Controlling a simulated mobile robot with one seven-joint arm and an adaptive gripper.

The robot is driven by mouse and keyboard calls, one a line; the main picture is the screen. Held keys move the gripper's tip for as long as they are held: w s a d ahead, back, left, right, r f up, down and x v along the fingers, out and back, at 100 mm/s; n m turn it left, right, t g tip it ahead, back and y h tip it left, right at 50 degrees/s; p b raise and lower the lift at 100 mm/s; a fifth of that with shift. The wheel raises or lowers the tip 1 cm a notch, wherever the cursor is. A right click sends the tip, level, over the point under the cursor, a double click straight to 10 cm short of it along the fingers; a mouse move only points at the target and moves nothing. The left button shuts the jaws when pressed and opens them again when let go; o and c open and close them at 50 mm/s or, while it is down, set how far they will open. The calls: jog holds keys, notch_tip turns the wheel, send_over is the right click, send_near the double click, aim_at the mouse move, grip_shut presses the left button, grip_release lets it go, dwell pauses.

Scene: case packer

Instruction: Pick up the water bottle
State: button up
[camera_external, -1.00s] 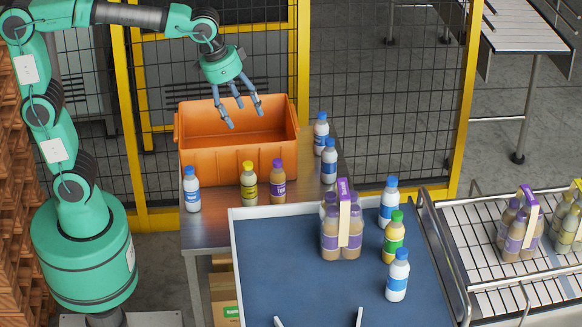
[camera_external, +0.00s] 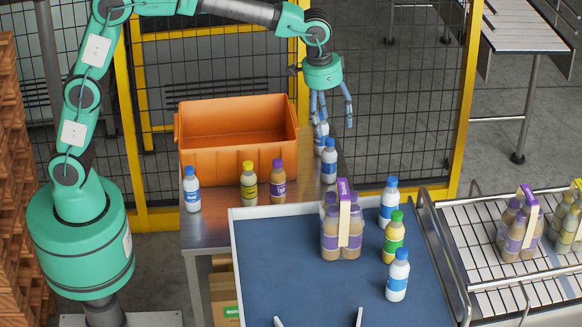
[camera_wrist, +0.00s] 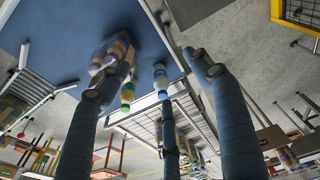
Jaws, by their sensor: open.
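Several white water bottles with blue caps are in view. One water bottle (camera_external: 321,138) stands at the back right of the metal table, with my fingers partly covering its top. A second water bottle (camera_external: 329,162) stands just in front of it. A third (camera_external: 192,190) stands at the table's left, and two more (camera_external: 389,203) (camera_external: 398,276) stand on the blue surface. My gripper (camera_external: 335,120) is open, its fingers pointing down over the back-right bottles. I cannot tell whether it touches one. In the wrist view its fingers are spread, with a blue-capped bottle (camera_wrist: 160,80) seen between them.
An orange crate (camera_external: 237,161) stands left of my gripper. A yellow-capped bottle (camera_external: 249,185) and a purple-capped bottle (camera_external: 278,183) stand before it. A bottle pack (camera_external: 342,228) and a green-capped bottle (camera_external: 394,238) stand on the blue tray (camera_external: 290,265). A yellow-framed fence (camera_external: 462,100) is behind.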

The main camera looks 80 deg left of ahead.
jog(key=g+p, duration=0.1)
jog(key=p, duration=0.2)
send_near(392, 179)
jog(key=s+a, duration=0.3)
jog(key=s, duration=0.3)
jog(key=shift+n+g, duration=0.4)
jog(key=shift+n, duration=0.1)
jog(key=w+d+f+p, duration=0.1)
jog(key=w+f, duration=0.1)
jog(key=w+d+f+p, duration=0.1)
jog(key=w+f, duration=0.1)
jog(key=f, duration=0.1)
jog(key=w+d+f, duration=0.1)
jog(key=w+f, duration=0.1)
jog(key=shift+w+d+f+p, duration=0.1)
jog(key=shift+w+f+p, duration=0.15)
jog(key=shift+w+p, duration=0.15)
jog(key=shift+f, duration=0.1)
jog(key=shift+f+p, duration=0.55)
jog(key=shift+f, duration=3.7)
jog(key=shift+f, duration=0.15)
jog(key=shift+d+f+p, duration=0.1)
jog(key=shift+f+p, duration=0.65)
jog(key=shift+f, duration=1.7)
jog(key=shift+c, duration=0.2)
